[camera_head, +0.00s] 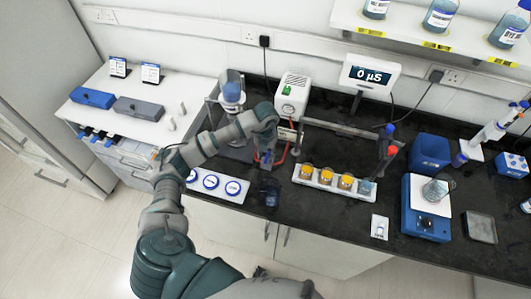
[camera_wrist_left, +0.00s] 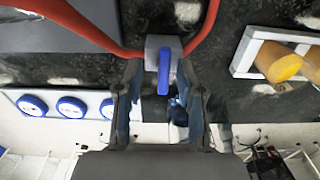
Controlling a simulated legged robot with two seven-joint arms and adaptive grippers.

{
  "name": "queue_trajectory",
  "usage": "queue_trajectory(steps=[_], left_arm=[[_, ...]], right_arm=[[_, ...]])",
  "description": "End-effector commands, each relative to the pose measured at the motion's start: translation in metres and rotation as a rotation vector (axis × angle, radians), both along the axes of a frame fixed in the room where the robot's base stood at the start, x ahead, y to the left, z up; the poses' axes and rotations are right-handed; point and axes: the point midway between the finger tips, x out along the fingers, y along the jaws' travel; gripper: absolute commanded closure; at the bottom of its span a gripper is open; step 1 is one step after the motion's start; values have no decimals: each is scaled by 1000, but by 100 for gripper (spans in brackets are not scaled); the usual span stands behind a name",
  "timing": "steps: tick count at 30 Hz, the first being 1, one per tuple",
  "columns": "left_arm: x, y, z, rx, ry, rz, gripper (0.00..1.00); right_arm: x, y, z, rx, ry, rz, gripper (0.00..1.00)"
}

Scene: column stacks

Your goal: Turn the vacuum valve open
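The vacuum valve has a grey body (camera_wrist_left: 153,45) with a red hose on each side and a blue lever handle (camera_wrist_left: 164,72) pointing down the left wrist picture. My left gripper (camera_wrist_left: 161,85) is open, with one finger on each side of the blue handle and visible gaps to it. In the head view my left gripper (camera_head: 267,152) reaches down over the bench near the red hose (camera_head: 294,150), and it mostly hides the valve there. My right gripper is not in view.
A white pump box (camera_head: 292,96) stands behind the gripper, and a glass flask (camera_head: 231,92) stands to its left. A tray with blue round lids (camera_head: 233,188) and a rack of amber vials (camera_head: 299,177) lie close on either side. A dark blue object (camera_head: 269,196) sits in front.

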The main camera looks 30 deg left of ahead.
Motion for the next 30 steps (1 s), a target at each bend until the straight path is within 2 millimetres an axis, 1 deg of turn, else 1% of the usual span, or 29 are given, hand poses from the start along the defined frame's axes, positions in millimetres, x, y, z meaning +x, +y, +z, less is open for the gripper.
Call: queue_trajectory(steps=[5,6,8,9,10,14,17,23,27,30], left_arm=[[0,0,0,0,0,-1,62],[0,0,0,-1,0,-1,72],[0,2,-1,-2,1,0,88],[0,2,-1,-3,0,0,98],[0,2,-1,-4,0,-1,100],[0,2,-1,-5,0,-2,100],[0,2,-1,-4,0,0,100],[1,3,-1,0,2,36,100],[1,3,-2,-1,2,100,100],[1,3,-1,-2,2,168,100]], right_arm=[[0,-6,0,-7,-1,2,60],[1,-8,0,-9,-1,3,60],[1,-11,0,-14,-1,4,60],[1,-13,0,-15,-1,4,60],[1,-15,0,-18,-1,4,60],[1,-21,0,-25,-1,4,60],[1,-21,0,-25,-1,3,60],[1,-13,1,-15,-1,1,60],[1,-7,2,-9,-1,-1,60],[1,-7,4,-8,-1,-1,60]])
